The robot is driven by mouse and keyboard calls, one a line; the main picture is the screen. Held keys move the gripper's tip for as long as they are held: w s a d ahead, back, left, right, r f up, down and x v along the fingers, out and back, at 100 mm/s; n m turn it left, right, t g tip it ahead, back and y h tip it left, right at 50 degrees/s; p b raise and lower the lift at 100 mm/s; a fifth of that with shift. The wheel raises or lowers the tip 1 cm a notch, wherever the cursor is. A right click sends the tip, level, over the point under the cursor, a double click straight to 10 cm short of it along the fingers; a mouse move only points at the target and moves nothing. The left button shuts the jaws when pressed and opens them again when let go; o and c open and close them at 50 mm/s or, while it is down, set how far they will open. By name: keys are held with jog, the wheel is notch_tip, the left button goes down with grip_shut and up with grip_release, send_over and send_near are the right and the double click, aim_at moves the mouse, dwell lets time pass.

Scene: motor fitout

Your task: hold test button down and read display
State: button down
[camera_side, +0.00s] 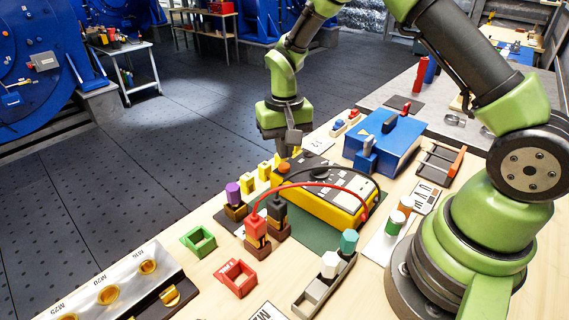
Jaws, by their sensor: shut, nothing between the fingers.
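A yellow tester (318,205) with a dark and pale top panel lies on a green mat (309,236) on the bench. An orange round button (284,168) sits at the tester's far left end. My gripper (285,154) is shut and empty, pointing down, with its tips right over this button. I cannot tell whether the tips touch it or whether it is pressed. The display cannot be made out at this angle and size. A red lead (305,185) and a black lead arch over the tester to a red plug (256,228) and a black plug (277,212) at the front left.
A blue box (384,146) stands behind the tester on the right. Small yellow blocks (264,171) and a purple-topped block (233,194) stand left of it. Green (198,241) and red (238,279) open holders and a grey rack (325,289) are in front.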

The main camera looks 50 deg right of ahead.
jog(key=shift+f, duration=1.45)
dwell(1.7)
jog(key=shift+r, duration=3.55)
jog(key=shift+r, duration=0.25)
notch_tip(320, 180, up, 7)
jog(key=t, duration=0.2)
send_over(284, 166)
jog(key=s, duration=0.3)
jog(key=s+a+r+n+t+y, duration=0.1)
jog(key=s+a+r+t, duration=0.2)
jog(key=s+r, duration=0.6)
jog(key=s+a+r+n+t+y, duration=0.1)
jog(key=s+t, duration=0.1)
jog(key=s, duration=0.6)
jog(key=shift+s, duration=0.15)
